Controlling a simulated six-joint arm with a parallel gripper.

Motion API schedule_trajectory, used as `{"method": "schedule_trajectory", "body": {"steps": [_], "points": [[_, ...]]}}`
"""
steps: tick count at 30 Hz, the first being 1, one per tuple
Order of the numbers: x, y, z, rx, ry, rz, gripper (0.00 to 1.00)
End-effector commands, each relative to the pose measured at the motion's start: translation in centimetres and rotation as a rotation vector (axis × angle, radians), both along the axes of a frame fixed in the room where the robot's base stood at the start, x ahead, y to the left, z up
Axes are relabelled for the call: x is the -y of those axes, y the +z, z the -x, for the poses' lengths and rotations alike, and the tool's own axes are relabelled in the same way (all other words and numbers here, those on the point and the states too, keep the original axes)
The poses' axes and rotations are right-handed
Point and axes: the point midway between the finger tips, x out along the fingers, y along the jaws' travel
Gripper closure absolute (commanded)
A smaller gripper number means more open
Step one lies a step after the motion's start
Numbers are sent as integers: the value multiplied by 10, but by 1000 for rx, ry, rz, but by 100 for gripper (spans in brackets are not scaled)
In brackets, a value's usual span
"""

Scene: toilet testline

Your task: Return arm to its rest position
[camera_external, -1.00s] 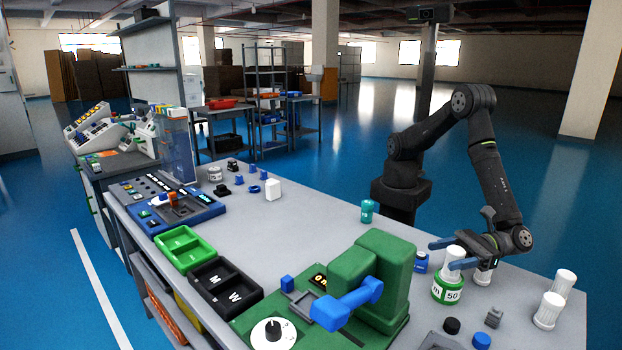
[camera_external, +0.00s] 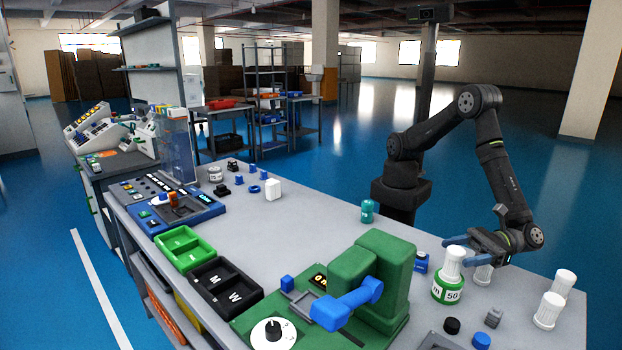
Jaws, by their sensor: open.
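My gripper (camera_external: 462,253) is at the right end of the bench, at the end of my bent arm. Its blue-tipped fingers are apart and point left. It hovers just above and behind a white ribbed cylinder standing on a green and white round holder marked 50 (camera_external: 448,288). I see nothing held between the fingers.
A green machine with a blue handle (camera_external: 346,304) stands at the front middle. The bench middle (camera_external: 290,235) is clear.

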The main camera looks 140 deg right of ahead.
Motion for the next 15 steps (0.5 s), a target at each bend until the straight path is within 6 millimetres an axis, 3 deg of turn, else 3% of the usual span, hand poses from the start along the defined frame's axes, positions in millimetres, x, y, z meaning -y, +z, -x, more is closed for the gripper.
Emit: {"method": "schedule_trajectory", "body": {"steps": [6,13,15], "points": [[26,-3,-37,-1,-2,0,39],[23,45,-34,2,1,-3,39],[37,50,-35,1,-2,-1,39]]}}
